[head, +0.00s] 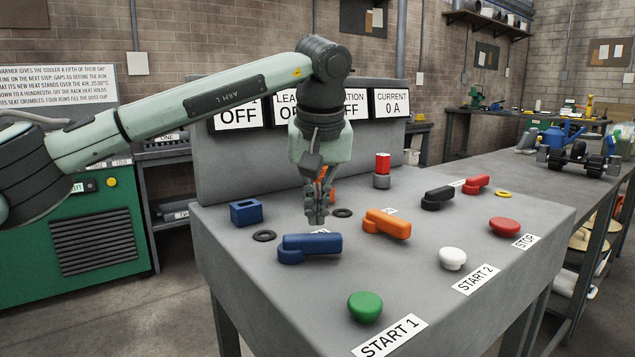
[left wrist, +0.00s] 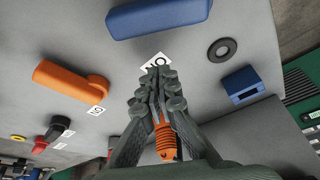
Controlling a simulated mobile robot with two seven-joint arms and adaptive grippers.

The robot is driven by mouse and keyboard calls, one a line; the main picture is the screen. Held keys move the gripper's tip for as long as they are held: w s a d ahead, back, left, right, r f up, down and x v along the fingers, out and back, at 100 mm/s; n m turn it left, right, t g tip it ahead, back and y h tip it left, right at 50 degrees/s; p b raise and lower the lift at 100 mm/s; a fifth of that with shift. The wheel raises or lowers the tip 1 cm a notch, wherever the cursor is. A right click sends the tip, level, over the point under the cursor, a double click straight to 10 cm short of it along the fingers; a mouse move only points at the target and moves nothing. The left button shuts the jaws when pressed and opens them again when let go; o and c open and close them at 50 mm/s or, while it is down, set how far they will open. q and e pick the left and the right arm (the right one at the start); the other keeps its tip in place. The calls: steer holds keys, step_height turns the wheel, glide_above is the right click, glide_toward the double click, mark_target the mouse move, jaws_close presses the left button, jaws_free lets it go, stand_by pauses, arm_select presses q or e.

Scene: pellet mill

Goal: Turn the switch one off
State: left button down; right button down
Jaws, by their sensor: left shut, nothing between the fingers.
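A blue switch handle (head: 310,246) lies on the grey console top (head: 470,215), and shows at the top of the left wrist view (left wrist: 160,15). A small label, reading ON upside down (left wrist: 155,60), is beside it. My left gripper (head: 317,217) is shut and empty, pointing down just behind the blue handle; in the left wrist view its fingertips (left wrist: 157,78) are near the label. I cannot tell whether it touches the console. My arm partly covers the display panel; the leftmost display (head: 238,114) reads OFF, with a 1 above. My right gripper is out of view.
An orange handle (head: 387,223), a black handle (head: 437,198) and a red handle (head: 476,184) stand to the right. Green (head: 365,307), white (head: 452,258) and red (head: 504,226) buttons line the front. A blue block (head: 246,212) and a dark ring (head: 264,236) are left.

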mark_target(310, 246)
arm_select(q)
steer(key=s, duration=0.3)
steer(key=shift+s+d, duration=0.15)
steer(key=shift+s, duration=0.35)
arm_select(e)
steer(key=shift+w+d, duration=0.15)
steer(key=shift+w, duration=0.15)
arm_select(q)
steer(key=shift+d+m, duration=0.1)
steer(key=shift+m, duration=0.2)
